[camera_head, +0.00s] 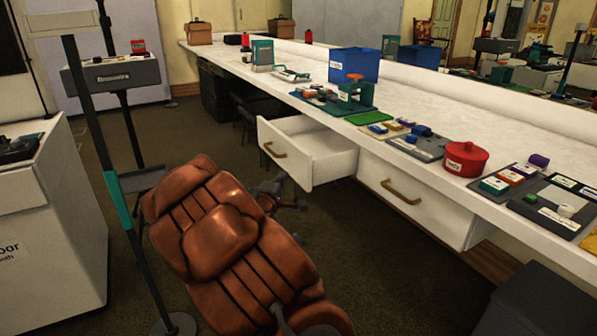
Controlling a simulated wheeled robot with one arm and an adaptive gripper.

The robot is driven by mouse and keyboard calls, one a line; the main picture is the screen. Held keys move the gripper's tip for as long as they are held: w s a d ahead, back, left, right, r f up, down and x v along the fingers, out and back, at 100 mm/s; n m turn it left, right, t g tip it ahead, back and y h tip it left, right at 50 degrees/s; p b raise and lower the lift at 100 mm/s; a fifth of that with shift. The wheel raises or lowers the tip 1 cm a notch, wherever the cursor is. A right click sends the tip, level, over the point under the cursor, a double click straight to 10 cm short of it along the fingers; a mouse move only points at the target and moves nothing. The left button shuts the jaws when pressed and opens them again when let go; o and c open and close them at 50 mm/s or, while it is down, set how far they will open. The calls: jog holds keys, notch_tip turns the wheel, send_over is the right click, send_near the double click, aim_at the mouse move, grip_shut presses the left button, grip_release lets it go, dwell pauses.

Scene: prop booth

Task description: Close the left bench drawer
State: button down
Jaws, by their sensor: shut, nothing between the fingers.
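The left bench drawer (330,163) is white and stands pulled out from under the long white bench, with its empty-looking inside visible from above. Its front carries a brass-coloured handle (275,151). My gripper (289,200) is the dark mechanical shape just in front of and below the drawer front, low in the picture's middle. It is shut and holds nothing. The brown leather chair partly hides it and the arm behind. I cannot tell whether it touches the drawer front.
A brown leather chair (222,232) fills the lower middle, close to my gripper. The right drawer (415,203) shows no open inside. The bench top (425,110) carries a red pot (466,160), a blue bin (353,65) and several small items. A dark pole stand (119,200) is at left.

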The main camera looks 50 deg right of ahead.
aim_at(302, 162)
jog(key=shift+w+d+b, duration=0.15)
jog(key=shift+d+b, duration=0.6)
jog(key=shift+d, duration=1.2)
jog(key=shift+w+d+b, duration=0.15)
jog(key=shift+d+b, duration=0.55)
jog(key=shift+d, duration=1.25)
jog(key=shift+d, duration=0.1)
